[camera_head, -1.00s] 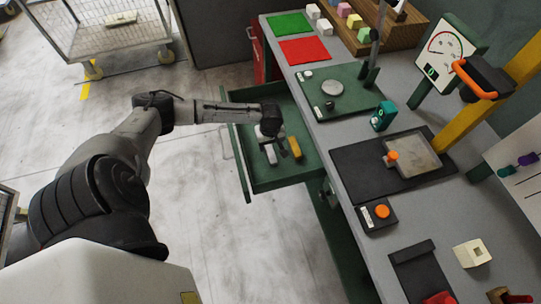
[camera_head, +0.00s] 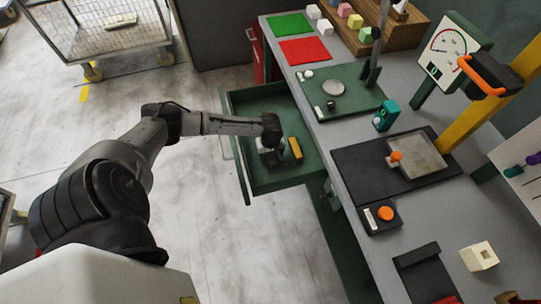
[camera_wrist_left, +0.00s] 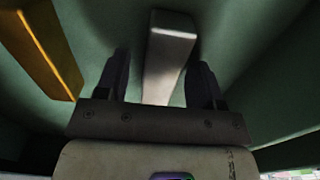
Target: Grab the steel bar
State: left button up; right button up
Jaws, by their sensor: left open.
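The steel bar (camera_wrist_left: 168,60) is a pale grey bar lying in the open green drawer (camera_head: 247,183). In the left wrist view it lies between the two dark fingers of my left gripper (camera_wrist_left: 161,78), which are open with space on both sides of it. In the head view my left gripper (camera_head: 272,157) is low inside the drawer and hides most or all of the bar. A yellow bar (camera_head: 296,148) lies just right of the gripper; it also shows in the left wrist view (camera_wrist_left: 45,45). My right gripper is not in view.
The drawer's walls surround the gripper, and the grey bench (camera_head: 318,118) rises on its right. The bench holds a green plate (camera_head: 352,97), a dark mat with a metal plate (camera_head: 418,157) and an orange button (camera_head: 386,213). The floor left of the drawer is clear.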

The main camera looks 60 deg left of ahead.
pick_arm(q)
jog(key=shift+c, duration=0.3)
grip_shut()
jog(key=shift+r, duration=0.1)
